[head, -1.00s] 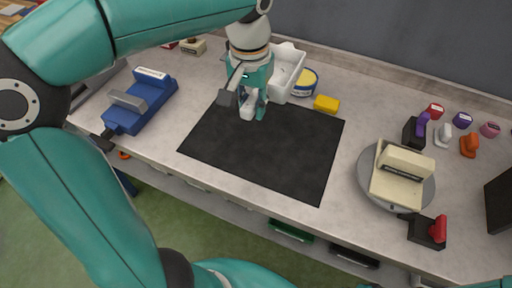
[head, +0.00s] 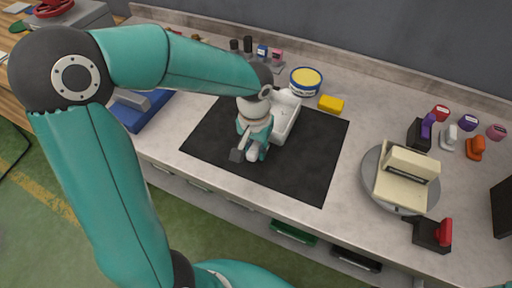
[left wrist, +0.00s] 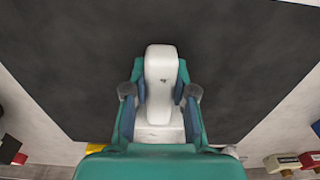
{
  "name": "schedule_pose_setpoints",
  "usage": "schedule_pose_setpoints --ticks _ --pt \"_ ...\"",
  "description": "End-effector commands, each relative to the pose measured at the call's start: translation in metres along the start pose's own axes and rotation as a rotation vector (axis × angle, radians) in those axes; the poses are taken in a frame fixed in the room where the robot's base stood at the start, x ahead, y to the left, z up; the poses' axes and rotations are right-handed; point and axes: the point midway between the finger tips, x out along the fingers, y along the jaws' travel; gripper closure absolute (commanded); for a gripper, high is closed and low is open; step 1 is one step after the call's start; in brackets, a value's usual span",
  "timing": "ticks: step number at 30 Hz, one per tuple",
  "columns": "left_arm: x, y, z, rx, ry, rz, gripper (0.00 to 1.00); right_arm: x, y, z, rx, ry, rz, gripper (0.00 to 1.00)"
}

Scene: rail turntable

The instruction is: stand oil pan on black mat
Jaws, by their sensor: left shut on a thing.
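The oil pan, a white open tray (head: 287,122), is over the far part of the black mat (head: 308,170) in the head view. My left gripper (head: 250,152) is above the middle of the mat, at the pan's near end. In the left wrist view my left gripper (left wrist: 160,92) is shut on a narrow white part of the oil pan (left wrist: 160,65), with the mat behind it. The gripper and wrist hide part of the pan. I cannot tell whether the pan touches the mat. My right gripper is not in view.
A round grey turntable (head: 370,185) bearing a cream part is to the right. A blue vise (head: 135,115) is at left, partly behind my arm. The mat's right half is clear.

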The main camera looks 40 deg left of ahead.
Motion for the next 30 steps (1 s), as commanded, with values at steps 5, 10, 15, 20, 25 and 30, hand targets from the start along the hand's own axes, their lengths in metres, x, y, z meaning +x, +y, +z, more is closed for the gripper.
schedule_pose_setpoints --ticks 5,10,15,20,25,30 --pt "0.000 0.000 0.000 0.002 -0.001 0.000 1.00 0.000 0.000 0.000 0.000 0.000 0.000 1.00" --pt "0.001 0.000 0.000 0.002 -0.002 0.000 0.49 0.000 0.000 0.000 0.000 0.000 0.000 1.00" --pt "0.000 0.000 0.000 0.002 -0.001 0.000 0.49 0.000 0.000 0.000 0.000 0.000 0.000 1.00" --pt "-0.002 0.000 0.000 0.002 0.000 0.000 0.49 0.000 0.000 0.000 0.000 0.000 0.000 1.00" --pt "-0.018 0.000 -0.001 0.001 0.004 -0.001 0.49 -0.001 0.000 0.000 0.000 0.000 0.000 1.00" --pt "-0.050 0.001 -0.002 0.002 0.006 0.000 0.49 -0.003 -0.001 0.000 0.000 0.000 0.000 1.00"
